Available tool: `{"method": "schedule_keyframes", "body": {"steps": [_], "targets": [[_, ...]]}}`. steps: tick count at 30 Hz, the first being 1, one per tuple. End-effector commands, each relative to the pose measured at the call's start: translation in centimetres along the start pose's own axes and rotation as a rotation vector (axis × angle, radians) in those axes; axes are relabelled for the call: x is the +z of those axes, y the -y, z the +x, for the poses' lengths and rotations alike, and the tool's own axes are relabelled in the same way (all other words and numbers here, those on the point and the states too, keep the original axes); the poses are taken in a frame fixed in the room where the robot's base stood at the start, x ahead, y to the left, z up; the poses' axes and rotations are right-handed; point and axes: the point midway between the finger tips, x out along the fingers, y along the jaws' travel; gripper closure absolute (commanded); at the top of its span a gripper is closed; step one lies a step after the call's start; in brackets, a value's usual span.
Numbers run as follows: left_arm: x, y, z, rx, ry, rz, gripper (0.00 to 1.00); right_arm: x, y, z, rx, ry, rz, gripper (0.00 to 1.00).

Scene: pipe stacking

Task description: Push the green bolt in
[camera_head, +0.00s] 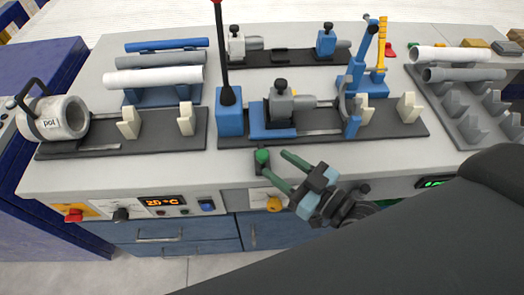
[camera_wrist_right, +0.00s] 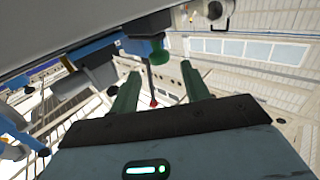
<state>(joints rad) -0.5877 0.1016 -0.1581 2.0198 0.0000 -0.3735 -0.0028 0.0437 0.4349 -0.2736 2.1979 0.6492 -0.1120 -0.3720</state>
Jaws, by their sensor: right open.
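The green bolt (camera_head: 262,156) has a round green head and a dark shank, and sits at the front edge of the workbench, near the middle. My right gripper (camera_head: 273,162) has green fingers and is open and empty, with its fingertips close to the bolt. In the right wrist view the bolt (camera_wrist_right: 158,50) shows just past the two spread fingertips of the gripper (camera_wrist_right: 160,73), roughly in line with the gap between them. I cannot tell whether a finger touches the bolt. My left gripper is not in view.
On the workbench (camera_head: 240,170), a clamp fixture with a blue block (camera_head: 230,120) and tall black lever stands behind the bolt. Pipes (camera_head: 155,77) lie in a rack at left, and more pipes (camera_head: 455,54) at right. The front panel carries knobs and a display (camera_head: 162,201).

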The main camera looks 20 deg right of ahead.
Motion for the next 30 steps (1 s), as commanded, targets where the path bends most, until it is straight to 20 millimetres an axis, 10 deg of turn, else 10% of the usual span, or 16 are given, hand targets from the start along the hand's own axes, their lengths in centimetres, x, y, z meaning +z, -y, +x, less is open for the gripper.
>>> {"method": "schedule_keyframes", "body": {"steps": [9,23,30], "targets": [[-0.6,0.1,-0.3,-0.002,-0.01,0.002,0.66,-0.2,0.0,4.6,0.001,-0.003,-0.001,0.53],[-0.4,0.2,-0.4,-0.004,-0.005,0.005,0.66,0.0,0.0,5.7,0.0,0.0,-0.001,0.53],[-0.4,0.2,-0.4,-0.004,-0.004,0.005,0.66,0.0,0.0,5.7,0.0,0.0,-0.001,0.85]]}}
